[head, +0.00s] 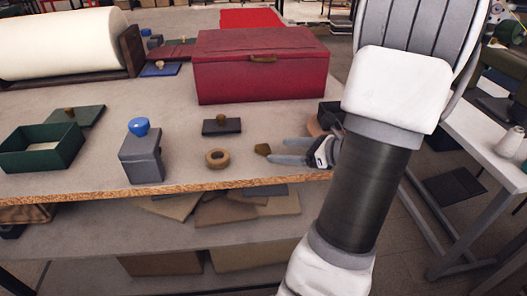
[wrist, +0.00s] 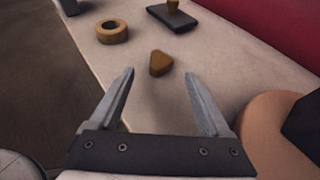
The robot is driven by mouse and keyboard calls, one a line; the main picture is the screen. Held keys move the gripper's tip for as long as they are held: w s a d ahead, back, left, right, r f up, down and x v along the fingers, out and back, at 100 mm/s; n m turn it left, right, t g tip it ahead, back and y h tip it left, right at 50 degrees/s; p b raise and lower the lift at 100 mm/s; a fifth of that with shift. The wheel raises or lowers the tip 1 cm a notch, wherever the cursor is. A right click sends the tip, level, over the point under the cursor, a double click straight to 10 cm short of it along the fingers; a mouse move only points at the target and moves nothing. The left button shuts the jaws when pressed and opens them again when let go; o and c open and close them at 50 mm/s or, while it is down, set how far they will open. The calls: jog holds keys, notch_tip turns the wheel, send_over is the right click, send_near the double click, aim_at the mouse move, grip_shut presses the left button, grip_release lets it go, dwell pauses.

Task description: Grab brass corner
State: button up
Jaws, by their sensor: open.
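The brass corner (head: 263,149) is a small brown-gold triangular piece lying on the table near its front edge. In the wrist view it (wrist: 160,63) lies just beyond my fingertips, centred between them. My gripper (head: 278,151) reaches in from the right, low over the table. In the wrist view my gripper (wrist: 159,75) is open with nothing between its fingers. My arm hides part of the table at the right.
A tan ring (head: 217,158) and a dark block with a brass knob (head: 221,126) lie near the corner. A red box (head: 262,75) stands behind. A grey block with a blue knob (head: 141,150) stands left. A rounded tan object (wrist: 268,128) is close beside my right finger.

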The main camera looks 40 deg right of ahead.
aim_at(267, 148)
jog(key=b+x, duration=0.1)
jog(key=x, duration=0.3)
jog(key=shift+w, duration=0.35)
jog(key=shift+r, duration=0.1)
jog(key=shift+c, duration=0.2)
grip_shut()
